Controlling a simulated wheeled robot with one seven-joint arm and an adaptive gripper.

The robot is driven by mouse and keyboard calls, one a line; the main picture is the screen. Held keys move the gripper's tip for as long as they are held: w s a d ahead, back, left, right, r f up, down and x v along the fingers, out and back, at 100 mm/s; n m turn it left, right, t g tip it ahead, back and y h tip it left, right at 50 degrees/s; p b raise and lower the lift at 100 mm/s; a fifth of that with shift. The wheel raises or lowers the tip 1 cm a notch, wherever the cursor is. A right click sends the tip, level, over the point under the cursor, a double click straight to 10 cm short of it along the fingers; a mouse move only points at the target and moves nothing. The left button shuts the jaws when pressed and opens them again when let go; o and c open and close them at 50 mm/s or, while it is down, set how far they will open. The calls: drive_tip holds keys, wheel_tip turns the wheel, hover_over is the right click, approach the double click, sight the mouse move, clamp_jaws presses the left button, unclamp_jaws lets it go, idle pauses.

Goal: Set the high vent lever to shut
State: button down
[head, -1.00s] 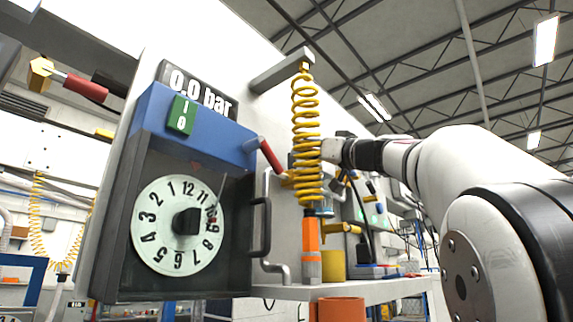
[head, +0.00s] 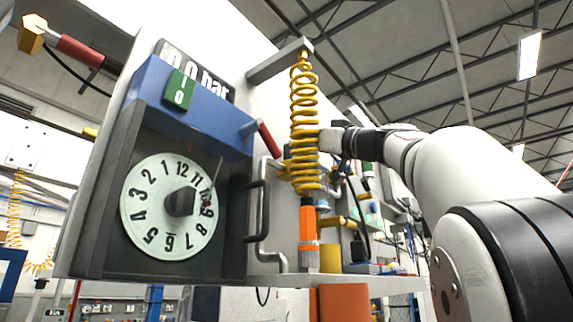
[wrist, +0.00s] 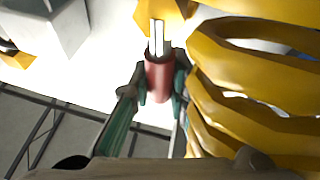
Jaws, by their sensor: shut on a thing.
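In the wrist view my gripper (wrist: 160,85) is shut on a red lever handle (wrist: 158,75). A pale metal shaft (wrist: 158,38) runs from the handle to a yellow body (wrist: 160,12). In the head view my gripper (head: 325,141) is at the right edge of a yellow coiled hose, which hides its fingertips and the held handle. Another red-handled lever (head: 80,52) with a yellow hub (head: 32,34) is at the upper left, away from my gripper. I cannot read a label on either lever.
The yellow coil (head: 304,130) hangs from a grey bracket (head: 280,62); in the wrist view its loops (wrist: 250,85) crowd my gripper's right side. A dial box (head: 167,207) with a blue top and a red side lever (head: 268,140) stands left. A shelf (head: 370,285) lies below.

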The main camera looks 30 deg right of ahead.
drive_tip(key=n+b, duration=0.1)
drive_tip(key=n+y+b, duration=0.1)
drive_tip(key=shift+a+f+n+y, duration=0.3)
drive_tip(key=shift+a+f+n, duration=0.05)
drive_tip(key=shift+n, duration=0.05)
drive_tip(key=s+a+f+n+g+y, duration=0.1)
drive_tip(key=a+f+n+g+y, duration=0.1)
drive_tip(key=n, duration=0.7)
drive_tip(key=a+f+n+g+y, duration=0.2)
drive_tip(key=f+n+g+y, duration=0.1)
drive_tip(key=n, duration=0.7)
drive_tip(key=shift+s+n+g+y, duration=0.35)
drive_tip(key=shift+g+y, duration=0.55)
drive_tip(key=shift+g, duration=0.4)
drive_tip(key=shift+f, duration=0.2)
drive_tip(key=c, duration=1.5)
unclamp_jaws()
drive_tip(key=v, duration=1.2)
